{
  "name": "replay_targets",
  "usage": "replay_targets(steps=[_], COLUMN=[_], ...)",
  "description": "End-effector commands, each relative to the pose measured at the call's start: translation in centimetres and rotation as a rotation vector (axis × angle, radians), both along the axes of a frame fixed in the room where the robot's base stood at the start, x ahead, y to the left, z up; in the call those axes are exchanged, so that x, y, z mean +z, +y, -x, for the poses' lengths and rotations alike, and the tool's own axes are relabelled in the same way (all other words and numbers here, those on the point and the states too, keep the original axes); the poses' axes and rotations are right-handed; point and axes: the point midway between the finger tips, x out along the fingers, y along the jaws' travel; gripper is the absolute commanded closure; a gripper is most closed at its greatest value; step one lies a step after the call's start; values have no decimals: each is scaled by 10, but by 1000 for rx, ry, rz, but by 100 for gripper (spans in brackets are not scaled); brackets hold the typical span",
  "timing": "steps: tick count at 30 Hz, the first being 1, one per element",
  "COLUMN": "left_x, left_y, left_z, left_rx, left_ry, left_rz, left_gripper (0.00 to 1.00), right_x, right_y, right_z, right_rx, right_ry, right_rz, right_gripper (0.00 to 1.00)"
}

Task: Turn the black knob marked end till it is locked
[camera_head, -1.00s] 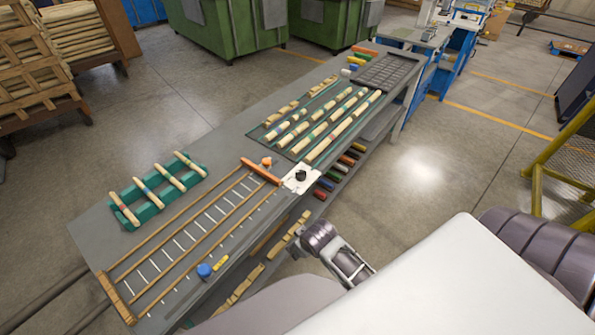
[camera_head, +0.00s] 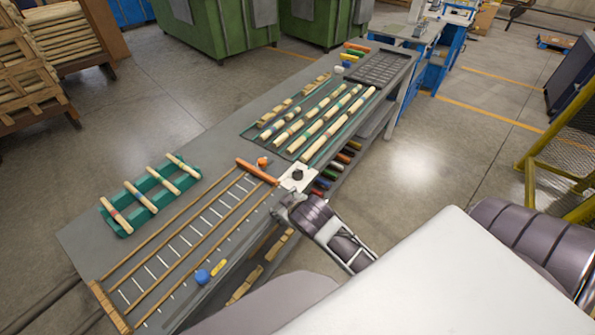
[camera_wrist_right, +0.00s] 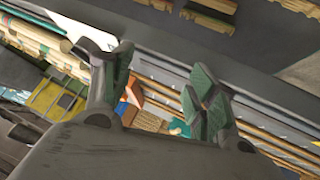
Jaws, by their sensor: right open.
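The black knob (camera_head: 298,174) sits on a white plate (camera_head: 288,184) at the near edge of the grey table. Any marking on the knob is too small to read. My right gripper (camera_head: 283,203) is just below the plate in the head view, apart from the knob. In the right wrist view my right gripper (camera_wrist_right: 160,78) has its two green-padded fingers spread, with nothing between them. A white surface shows beyond the left finger there; I cannot make out the knob in that view. My left gripper is not in view.
Left of the plate lies a wooden frame with rungs (camera_head: 190,243), with an orange bar (camera_head: 257,172) at its end. Banded wooden pieces lie on a dark green tray (camera_head: 243,129) behind. A green rack (camera_head: 127,226) holds several dowels. Coloured cylinders (camera_head: 322,183) sit on a shelf below.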

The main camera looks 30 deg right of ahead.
Motion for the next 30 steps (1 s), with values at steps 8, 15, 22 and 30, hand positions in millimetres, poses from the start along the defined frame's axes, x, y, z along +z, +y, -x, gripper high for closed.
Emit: replay_targets(steps=[8, 15, 22, 30], left_x=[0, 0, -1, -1], left_y=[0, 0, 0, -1], left_z=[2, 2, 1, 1], left_rx=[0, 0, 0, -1], left_ry=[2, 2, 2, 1], left_rz=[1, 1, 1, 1], left_gripper=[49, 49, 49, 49], right_x=[48, 109, 171, 232], right_y=[6, 24, 53, 97], right_z=[-55, -102, -131, -142], right_rx=[72, 180, 316, 516], right_ry=[-246, -514, -774, -1052], right_rz=[91, 195, 304, 440], right_gripper=[42, 42, 42, 42])
